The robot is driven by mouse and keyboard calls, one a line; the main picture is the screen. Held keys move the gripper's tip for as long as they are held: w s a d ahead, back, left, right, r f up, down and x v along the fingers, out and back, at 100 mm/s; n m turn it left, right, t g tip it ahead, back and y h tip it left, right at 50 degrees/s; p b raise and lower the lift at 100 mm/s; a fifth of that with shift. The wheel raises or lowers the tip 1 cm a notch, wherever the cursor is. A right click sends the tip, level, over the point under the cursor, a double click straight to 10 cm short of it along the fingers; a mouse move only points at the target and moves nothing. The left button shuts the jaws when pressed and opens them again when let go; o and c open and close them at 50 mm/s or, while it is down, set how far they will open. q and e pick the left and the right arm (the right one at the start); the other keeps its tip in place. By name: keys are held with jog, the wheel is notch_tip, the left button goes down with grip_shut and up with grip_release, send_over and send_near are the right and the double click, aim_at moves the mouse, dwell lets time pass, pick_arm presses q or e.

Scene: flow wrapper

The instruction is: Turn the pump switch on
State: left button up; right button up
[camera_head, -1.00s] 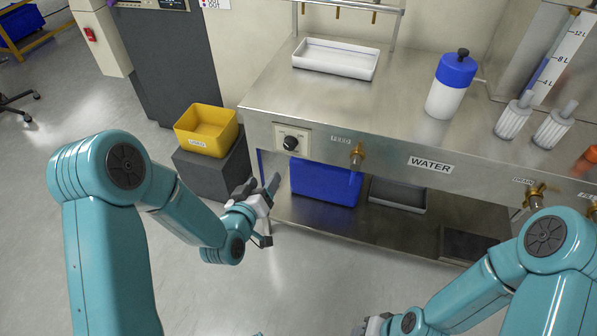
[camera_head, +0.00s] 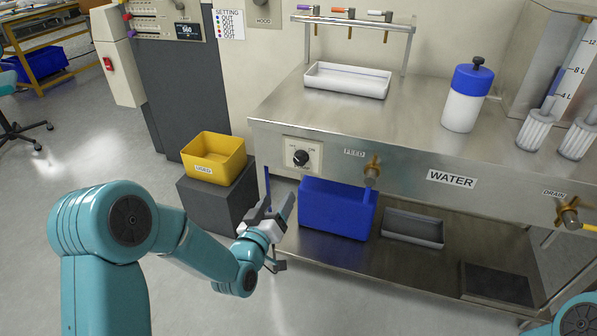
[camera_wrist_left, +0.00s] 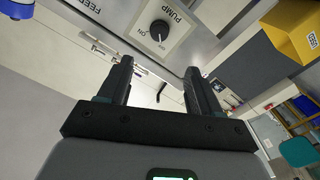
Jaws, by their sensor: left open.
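The pump switch is a black rotary knob (camera_head: 301,157) on a pale plate on the front panel of the steel bench. In the left wrist view the knob (camera_wrist_left: 159,31) shows close up, on a plate lettered PUMP, with ON beside the knob. My left gripper (camera_head: 284,203) is open and empty, below and a little left of the knob in the head view. In the left wrist view its two fingers (camera_wrist_left: 158,82) point toward the panel, with the knob beyond their tips and apart from them. My right gripper is out of view.
A brass FEED valve (camera_head: 372,170) juts out right of the switch. A blue bin (camera_head: 337,208) and a grey tray (camera_head: 412,229) sit on the lower shelf. A yellow bin (camera_head: 214,158) stands on a dark block at left. Open floor lies in front.

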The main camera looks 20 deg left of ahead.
aim_at(299, 162)
pick_arm(q)
jog(key=w, duration=0.5)
jog(key=w+b, duration=0.1)
jog(key=w, duration=0.9)
jog(key=shift+w+d, duration=0.3)
jog(key=shift+w, duration=0.05)
jog(key=c, duration=1)
